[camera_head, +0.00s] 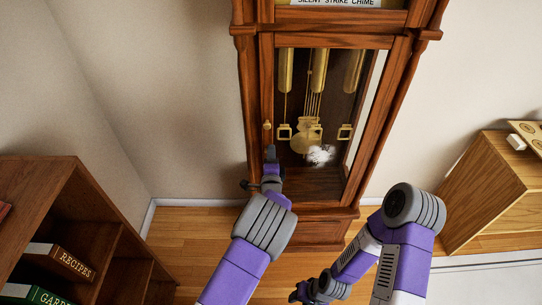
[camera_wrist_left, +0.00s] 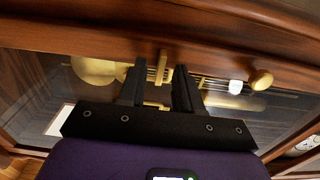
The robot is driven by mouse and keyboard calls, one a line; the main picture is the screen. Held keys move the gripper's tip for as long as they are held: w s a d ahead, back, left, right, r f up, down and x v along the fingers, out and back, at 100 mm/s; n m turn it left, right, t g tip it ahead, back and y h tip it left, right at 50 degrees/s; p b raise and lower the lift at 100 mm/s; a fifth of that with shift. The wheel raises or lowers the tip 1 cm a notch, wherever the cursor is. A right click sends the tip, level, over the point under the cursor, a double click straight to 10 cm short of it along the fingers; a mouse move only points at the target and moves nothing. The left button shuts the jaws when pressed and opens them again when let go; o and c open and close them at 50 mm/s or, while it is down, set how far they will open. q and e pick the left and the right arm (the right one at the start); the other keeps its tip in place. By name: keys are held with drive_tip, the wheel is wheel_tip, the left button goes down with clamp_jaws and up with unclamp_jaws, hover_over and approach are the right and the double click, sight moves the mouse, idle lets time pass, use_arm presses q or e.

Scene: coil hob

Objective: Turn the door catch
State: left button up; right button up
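A tall wooden clock (camera_head: 376,122) has a glazed door with a brass knob (camera_head: 267,125) on its left frame. The knob also shows at the right in the left wrist view (camera_wrist_left: 261,79). The fingers are apart, with gaps visible beside the catch. In the head view my left gripper (camera_head: 270,157) is just below the knob and hides the catch. My right gripper (camera_head: 300,294) is low, away from the clock; its fingers are unclear.
Behind the glass hang brass weights (camera_head: 319,70) and a pendulum (camera_head: 306,135), with a white fluffy thing (camera_head: 321,155) near the bottom. A bookshelf (camera_head: 45,195) stands at left, a wooden cabinet (camera_head: 485,185) at right. Wood floor (camera_head: 190,232) is clear before the clock.

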use_arm(q)
drive_tip(key=s+p, duration=0.1)
drive_tip(key=s, duration=0.6)
drive_tip(key=shift+s, duration=0.3)
drive_tip(key=s+a+f+n+g+p, duration=0.1)
drive_tip(key=s+a+f+n+g, duration=0.4)
drive_tip(key=f, duration=0.4)
drive_tip(key=s+a+f+n+g, duration=0.35)
drive_tip(key=s+a+f, duration=0.2)
drive_tip(key=f, duration=0.35)
drive_tip(key=s+f+n+g+h, duration=0.2)
drive_tip(key=s+n+g, duration=0.2)
drive_tip(key=s, duration=0.7)
drive_tip(key=s+f+n+g+h, duration=0.2)
drive_tip(key=s+n+g, duration=0.3)
drive_tip(key=s+n, duration=0.3)
drive_tip(key=s, duration=0.3)
drive_tip(key=shift+d+p, duration=0.25)
drive_tip(key=shift+p, duration=0.15)
